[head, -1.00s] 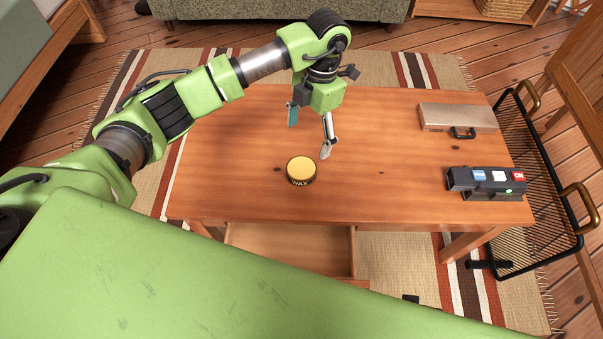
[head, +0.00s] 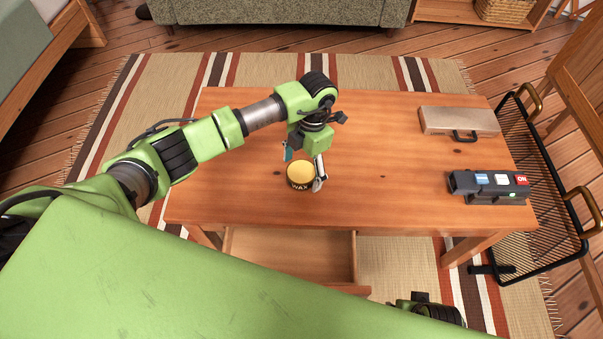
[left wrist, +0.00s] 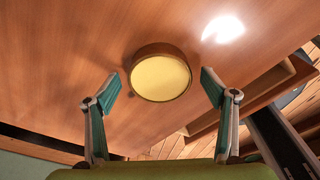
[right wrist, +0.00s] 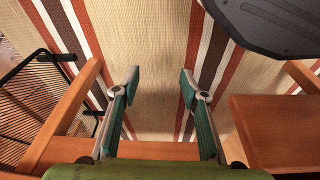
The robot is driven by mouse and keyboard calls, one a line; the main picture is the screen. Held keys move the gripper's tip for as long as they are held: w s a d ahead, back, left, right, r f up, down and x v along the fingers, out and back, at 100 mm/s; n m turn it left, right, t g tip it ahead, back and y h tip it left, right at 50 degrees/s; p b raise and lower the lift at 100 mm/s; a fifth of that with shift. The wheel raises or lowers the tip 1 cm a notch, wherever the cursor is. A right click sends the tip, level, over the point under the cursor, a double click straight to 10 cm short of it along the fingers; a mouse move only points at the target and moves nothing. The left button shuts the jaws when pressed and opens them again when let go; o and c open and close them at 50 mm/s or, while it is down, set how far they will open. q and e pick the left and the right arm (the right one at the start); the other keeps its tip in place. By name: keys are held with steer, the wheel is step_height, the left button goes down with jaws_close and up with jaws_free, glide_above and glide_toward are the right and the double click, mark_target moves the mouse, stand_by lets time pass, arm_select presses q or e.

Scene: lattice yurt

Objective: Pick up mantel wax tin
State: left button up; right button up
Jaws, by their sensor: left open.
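The wax tin (head: 300,175) is a short round tin with a yellow lid and a dark side lettered WAX. It stands upright on the wooden table (head: 400,150). My left gripper (head: 304,170) is low over the table at the tin, with one finger at its right side and the other behind it at the left. In the left wrist view the tin (left wrist: 160,76) lies centred just beyond the open fingertips (left wrist: 158,88), with gaps on both sides. My right gripper (right wrist: 158,80) is open and empty, pointing at the striped rug.
A box with a dark handle (head: 457,122) and a dark device with coloured buttons (head: 488,184) stand at the table's right. A black wire basket (head: 545,235) is beyond the right edge. An open drawer (head: 290,250) juts out at the front. The table's middle is clear.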

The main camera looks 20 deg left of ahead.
arm_select(q)
steer(key=c, duration=1.4)
steer(key=shift+r, duration=0.15)
